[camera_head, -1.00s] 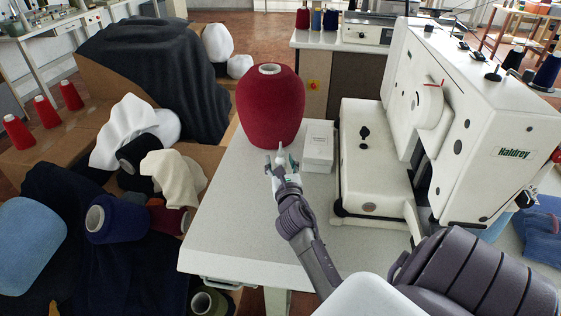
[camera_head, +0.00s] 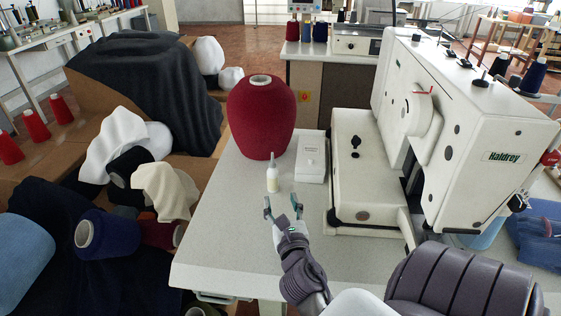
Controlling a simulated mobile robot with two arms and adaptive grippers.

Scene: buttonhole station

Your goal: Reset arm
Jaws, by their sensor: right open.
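My right gripper (camera_head: 283,207) is open and empty above the pale table (camera_head: 225,235). Its two fingers point away from me, toward a small cream bottle (camera_head: 272,180) with a narrow nozzle. The bottle stands upright on the table, just beyond the fingertips and apart from them. My left gripper is not in view.
A large red yarn cone (camera_head: 261,118) stands behind the bottle. A small white box (camera_head: 311,158) is to the bottle's right. A white Haldrey machine (camera_head: 462,150) fills the table's right side. Dark cloth and yarn cones (camera_head: 107,235) lie left of the table. The table's front left is clear.

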